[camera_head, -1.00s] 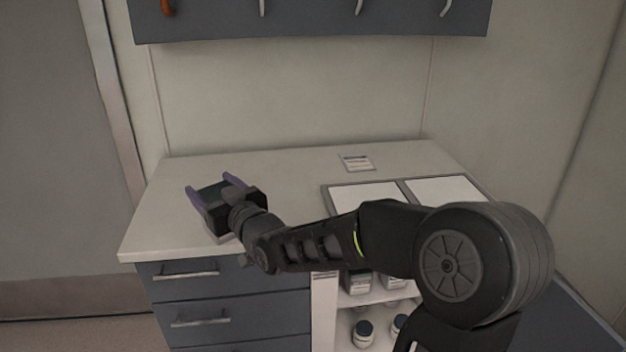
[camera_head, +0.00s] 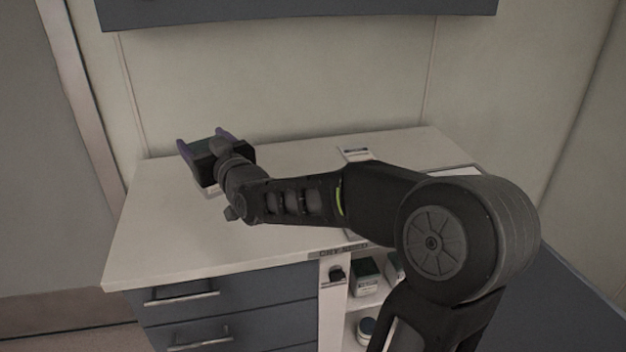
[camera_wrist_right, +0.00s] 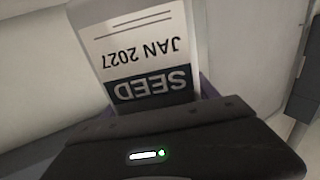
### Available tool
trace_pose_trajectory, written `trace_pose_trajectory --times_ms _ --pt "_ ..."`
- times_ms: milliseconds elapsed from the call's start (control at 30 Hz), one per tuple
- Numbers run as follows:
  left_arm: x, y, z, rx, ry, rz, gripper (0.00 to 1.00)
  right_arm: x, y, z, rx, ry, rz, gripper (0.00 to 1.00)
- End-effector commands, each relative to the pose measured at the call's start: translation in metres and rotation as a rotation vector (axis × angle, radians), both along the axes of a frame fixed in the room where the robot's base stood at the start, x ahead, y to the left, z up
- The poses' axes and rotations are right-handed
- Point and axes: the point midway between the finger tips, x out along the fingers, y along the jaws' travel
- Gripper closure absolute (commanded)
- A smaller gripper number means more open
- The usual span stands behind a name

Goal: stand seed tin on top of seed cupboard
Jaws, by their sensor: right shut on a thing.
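My right gripper (camera_head: 201,141) is shut on the seed tin, holding it above the left part of the seed cupboard's pale top (camera_head: 150,237). In the right wrist view the seed tin (camera_wrist_right: 143,50) shows a white label reading "SEED" and "JAN 2027", upside down in the picture. In the head view the gripper and wrist hide most of the tin. I cannot tell whether its base touches the top. The cupboard has grey-blue drawers (camera_head: 228,300) and a "DRY SEED" strip (camera_head: 343,250). My left gripper is out of view.
A small white card or plate (camera_head: 355,153) lies at the back of the top. A framed pale panel (camera_head: 455,171) at the right is partly behind my arm. Small containers (camera_head: 366,276) stand on the open shelves below. A grey wall cabinet (camera_head: 300,10) hangs above. The top's front left is clear.

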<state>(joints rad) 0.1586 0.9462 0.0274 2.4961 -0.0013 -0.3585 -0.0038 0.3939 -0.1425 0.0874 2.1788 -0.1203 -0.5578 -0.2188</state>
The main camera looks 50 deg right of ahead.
Motion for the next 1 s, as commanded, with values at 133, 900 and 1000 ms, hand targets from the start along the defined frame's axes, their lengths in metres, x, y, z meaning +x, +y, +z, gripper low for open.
trace_pose_trajectory --times_ms 133,900,1000 --pt "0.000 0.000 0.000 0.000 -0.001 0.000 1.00 0.000 0.000 0.001 -0.001 -0.002 0.000 0.83" --pt "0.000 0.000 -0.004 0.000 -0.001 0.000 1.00 0.000 0.000 -0.062 0.000 -0.001 0.000 0.83" --pt "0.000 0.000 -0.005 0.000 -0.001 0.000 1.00 0.000 0.000 -0.068 0.000 0.000 0.000 0.83"
